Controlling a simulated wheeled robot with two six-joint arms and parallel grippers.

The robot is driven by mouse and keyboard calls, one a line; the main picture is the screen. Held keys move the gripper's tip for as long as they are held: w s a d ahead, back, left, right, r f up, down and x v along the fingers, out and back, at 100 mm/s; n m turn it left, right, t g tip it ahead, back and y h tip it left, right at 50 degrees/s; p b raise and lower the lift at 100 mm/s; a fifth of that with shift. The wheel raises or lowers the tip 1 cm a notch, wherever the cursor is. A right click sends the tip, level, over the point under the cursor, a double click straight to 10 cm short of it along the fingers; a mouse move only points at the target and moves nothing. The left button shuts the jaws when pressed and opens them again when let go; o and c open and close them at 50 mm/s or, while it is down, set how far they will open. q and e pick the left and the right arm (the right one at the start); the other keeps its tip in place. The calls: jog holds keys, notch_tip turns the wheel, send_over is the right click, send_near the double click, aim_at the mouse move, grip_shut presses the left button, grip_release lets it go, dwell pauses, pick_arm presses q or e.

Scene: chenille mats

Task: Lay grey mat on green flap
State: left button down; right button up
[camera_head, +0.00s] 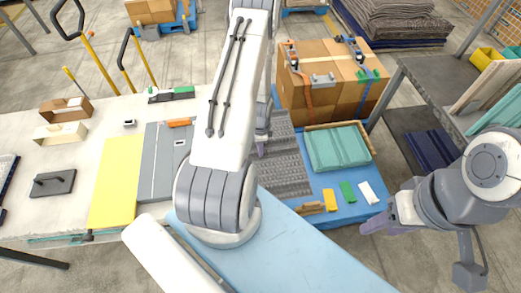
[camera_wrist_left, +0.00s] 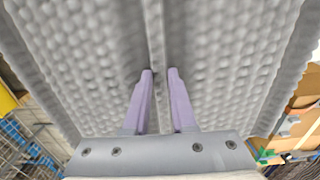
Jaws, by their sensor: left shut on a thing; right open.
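The grey mat (camera_head: 287,168), with rows of chenille tufts, is in the middle of the head view, left of the green piece and partly hidden by my left arm. My left gripper (camera_head: 261,148) is mostly hidden behind that arm. In the left wrist view, the purple fingers (camera_wrist_left: 160,74) are shut on a raised ridge of the mat (camera_wrist_left: 230,60), which fills most of that view. A folded green piece (camera_head: 338,148), perhaps the green flap, lies in a shallow brown-rimmed tray. My right gripper (camera_head: 376,226) is open and empty near the blue table's right edge.
Strapped cartons (camera_head: 330,85) stand behind. A yellow sheet (camera_head: 116,182) and a grey panel (camera_head: 160,160) lie on the left table. A rack stands at right.

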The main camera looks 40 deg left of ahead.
pick_arm(q)
jog(key=shift+f+b, duration=1.95)
jog(key=shift+f, duration=0.1)
jog(key=shift+f+b, duration=0.4)
jog(key=c, duration=0.7)
grip_release()
jog(key=shift+c, duration=0.2)
notch_tip(320, 180, up, 11)
jog(key=p, duration=0.9)
jog(key=shift+f, duration=0.2)
jog(key=shift+r+b, duration=0.3)
jog(key=shift+b, duration=0.05)
jog(key=shift+r, duration=0.9)
